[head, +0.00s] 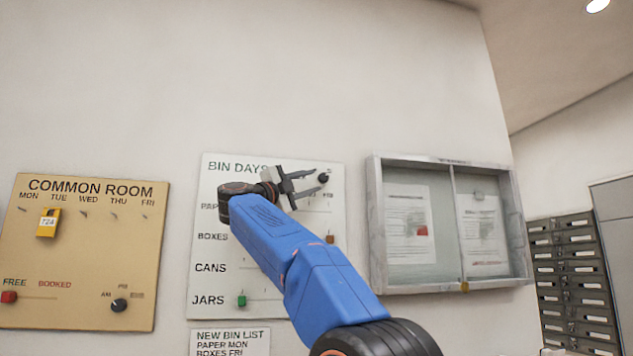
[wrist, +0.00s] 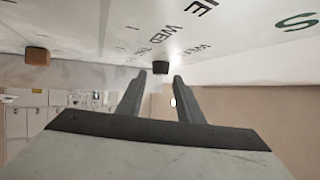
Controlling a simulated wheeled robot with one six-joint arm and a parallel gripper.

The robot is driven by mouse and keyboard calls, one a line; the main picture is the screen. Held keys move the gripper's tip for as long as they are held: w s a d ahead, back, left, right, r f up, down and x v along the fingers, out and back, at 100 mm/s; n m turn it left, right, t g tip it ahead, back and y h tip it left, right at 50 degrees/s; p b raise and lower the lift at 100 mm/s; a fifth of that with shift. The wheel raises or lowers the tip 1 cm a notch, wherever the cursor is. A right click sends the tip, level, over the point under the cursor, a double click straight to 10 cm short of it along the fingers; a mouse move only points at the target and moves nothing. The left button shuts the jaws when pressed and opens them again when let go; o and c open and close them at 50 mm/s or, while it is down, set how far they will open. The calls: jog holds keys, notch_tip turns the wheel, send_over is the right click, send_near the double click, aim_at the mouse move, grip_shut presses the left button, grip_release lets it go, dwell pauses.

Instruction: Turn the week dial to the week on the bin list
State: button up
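The week dial (head: 323,178) is a small black knob at the top right of the white BIN DAYS board (head: 225,185). In the wrist view the knob (wrist: 160,67) lies just beyond and between my fingertips. Its pointer and week marks cannot be read. My gripper (head: 316,182) is open, its two fingers (wrist: 159,82) apart and empty beside the board. The NEW BIN LIST (head: 228,340) is below the board; PAPER MON and BOXES FRI show, and its lower part is cut off by the frame edge.
A brown slider (head: 330,239) and a green slider (head: 241,300) are on the BIN DAYS board. A tan COMMON ROOM board (head: 90,245) is at left with another black knob (head: 119,305). A glass notice case (head: 375,225) and mailboxes (head: 575,275) are at right.

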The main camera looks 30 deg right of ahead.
jog(key=v, duration=1.3)
jog(key=shift+s+a+f, duration=0.1)
jog(key=w+a+f+n+t+y, duration=0.1)
jog(key=a+n+t+y, duration=0.2)
jog(key=n+t+y, duration=0.55)
jog(key=a+f+n+t+y, duration=0.25)
jog(key=n+t+y, duration=0.35)
jog(key=n+t, duration=0.55)
jog(key=s+a+f+n+g+y, duration=0.25)
jog(key=f+n+y, duration=0.25)
jog(key=f, duration=0.6)
jog(key=s+a+f+n+g+y, duration=0.25)
jog(key=f+n+g+y, duration=0.2)
jog(key=f, duration=0.65)
jog(key=s+d+f+g, duration=0.2)
jog(key=s+f+g, duration=0.2)
jog(key=s+f, duration=0.6)
jog(key=s+d+f+n+g+h, duration=0.1)
jog(key=s+d+f+g, duration=0.2)
jog(key=s+f, duration=0.8)
jog(key=s+d+f+n+g+h, duration=0.1)
jog(key=s+d+f+g, duration=0.2)
jog(key=f, duration=2)
jog(key=s+g, duration=0.3)
jog(key=s, duration=0.5)
jog(key=shift+f, duration=0.25)
